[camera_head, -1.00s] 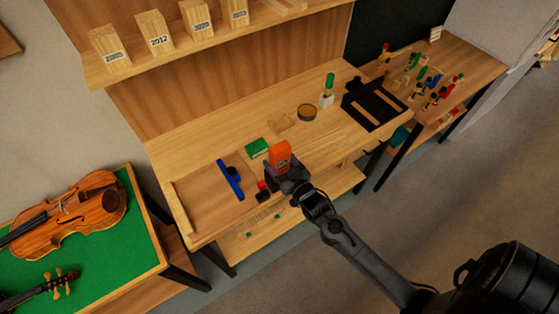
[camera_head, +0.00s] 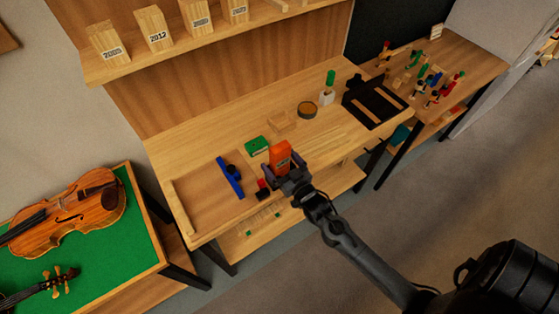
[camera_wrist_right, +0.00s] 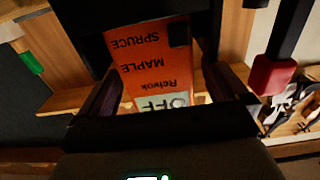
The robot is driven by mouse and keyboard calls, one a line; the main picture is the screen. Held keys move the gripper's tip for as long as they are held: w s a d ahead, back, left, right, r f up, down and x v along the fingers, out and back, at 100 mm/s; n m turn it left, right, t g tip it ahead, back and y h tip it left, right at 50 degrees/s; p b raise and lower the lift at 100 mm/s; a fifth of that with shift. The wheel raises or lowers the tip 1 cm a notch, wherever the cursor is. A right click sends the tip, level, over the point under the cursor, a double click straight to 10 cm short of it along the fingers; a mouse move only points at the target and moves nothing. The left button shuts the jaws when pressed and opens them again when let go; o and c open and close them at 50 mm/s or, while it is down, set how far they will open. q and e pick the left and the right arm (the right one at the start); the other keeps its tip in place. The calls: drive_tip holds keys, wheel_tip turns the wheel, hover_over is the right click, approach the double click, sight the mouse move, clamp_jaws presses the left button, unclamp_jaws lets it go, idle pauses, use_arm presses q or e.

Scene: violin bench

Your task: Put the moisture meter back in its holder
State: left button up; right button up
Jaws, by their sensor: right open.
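The moisture meter is an orange slab (camera_head: 281,155) near the front edge of the bench. In the right wrist view its face (camera_wrist_right: 150,70) reads upside down with "SPRUCE", "MAPLE" and "OFF". My right gripper (camera_head: 281,169) is open, its dark fingers at either side of the meter's lower part. In the wrist view the meter lies between the fingers (camera_wrist_right: 158,95); I cannot tell whether they touch it. I cannot pick out the holder for certain; the meter's lower end is hidden by the gripper. My left gripper is not in view.
A green box (camera_head: 257,145), a blue tool (camera_head: 230,177) and a small red-and-black object (camera_head: 263,189) lie close by. A small wooden tray (camera_head: 282,122), a round tin (camera_head: 307,110) and a green-topped item (camera_head: 329,86) stand farther back. A violin (camera_head: 75,213) lies at left.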

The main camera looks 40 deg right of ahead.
drive_tip(key=s+a, duration=0.1)
drive_tip(key=s, duration=0.9)
drive_tip(key=s+a+r+n+g+y, duration=0.1)
drive_tip(key=a+r+g+y, duration=0.25)
drive_tip(key=a, duration=0.45)
drive_tip(key=s+a+f+n+g+p, duration=0.1)
drive_tip(key=s+a+f+n+g, duration=0.15)
drive_tip(key=s+g, duration=1)
wheel_tip(320, 180, up, 22)
drive_tip(key=t+p, duration=0.1)
drive_tip(key=p, duration=2.1)
drive_tip(key=shift+s+d+f+t+h, duration=0.25)
drive_tip(key=shift+s+t+h, duration=0.1)
drive_tip(key=shift+s+t, duration=0.05)
